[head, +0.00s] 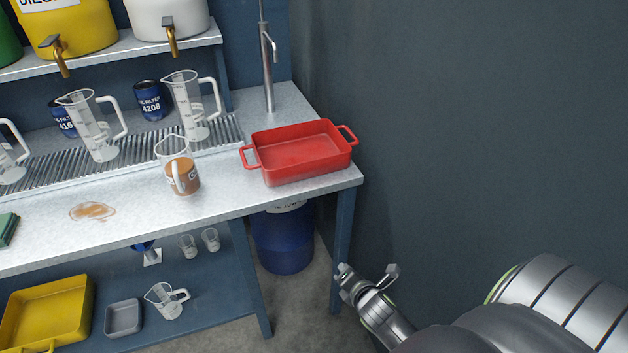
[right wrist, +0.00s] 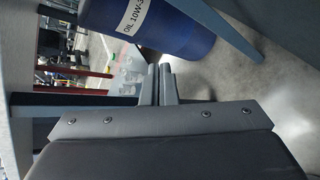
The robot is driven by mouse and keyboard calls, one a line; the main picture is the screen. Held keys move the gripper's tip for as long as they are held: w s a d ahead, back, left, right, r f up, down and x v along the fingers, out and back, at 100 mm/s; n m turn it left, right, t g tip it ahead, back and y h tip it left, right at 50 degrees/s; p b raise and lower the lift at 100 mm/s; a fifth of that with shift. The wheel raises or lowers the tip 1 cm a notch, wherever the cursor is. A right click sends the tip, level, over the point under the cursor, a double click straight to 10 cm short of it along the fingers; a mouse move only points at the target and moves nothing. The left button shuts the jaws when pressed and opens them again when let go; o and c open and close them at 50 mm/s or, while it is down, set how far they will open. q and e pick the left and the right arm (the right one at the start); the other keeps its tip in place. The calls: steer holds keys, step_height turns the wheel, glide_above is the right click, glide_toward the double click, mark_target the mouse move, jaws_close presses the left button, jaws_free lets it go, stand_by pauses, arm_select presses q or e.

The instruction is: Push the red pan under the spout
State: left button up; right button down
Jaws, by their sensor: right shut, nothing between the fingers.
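The red pan (head: 300,152) is a rectangular tray with two side handles. It sits empty on the metal bench top near its right end. A tall metal spout (head: 267,65) stands behind the pan, a little left of its middle, and rises from the back of the bench. My right gripper (head: 345,271) is below the bench top, right of the bench's front right leg and apart from the pan. Its fingers are shut together and empty in the right wrist view (right wrist: 160,72). My left gripper is not in view.
A brown-filled jug (head: 184,177) stands just left of the pan. Measuring jugs (head: 98,135) stand on a grooved drain strip. A blue drum (head: 283,238) is under the bench; it also shows in the right wrist view (right wrist: 170,25). A dark wall (head: 470,130) rises on the right.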

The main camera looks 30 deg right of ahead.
step_height(320, 180, up, 9)
steer(key=w+n+t+b, duration=0.1)
steer(key=w+n+t, duration=0.15)
steer(key=n, duration=0.25)
steer(key=n+t+h+b, duration=0.1)
steer(key=n+t+b, duration=0.15)
steer(key=n, duration=0.35)
glide_toward(311, 167)
steer(key=shift+t, duration=0.4)
steer(key=x, duration=0.6)
steer(key=shift+w+d+f+p, duration=0.2)
steer(key=shift+w+p, duration=0.15)
steer(key=shift+w+d+r, duration=0.1)
steer(key=shift+w, duration=0.4)
steer(key=shift+p+x, duration=0.5)
steer(key=shift+x, duration=0.6)
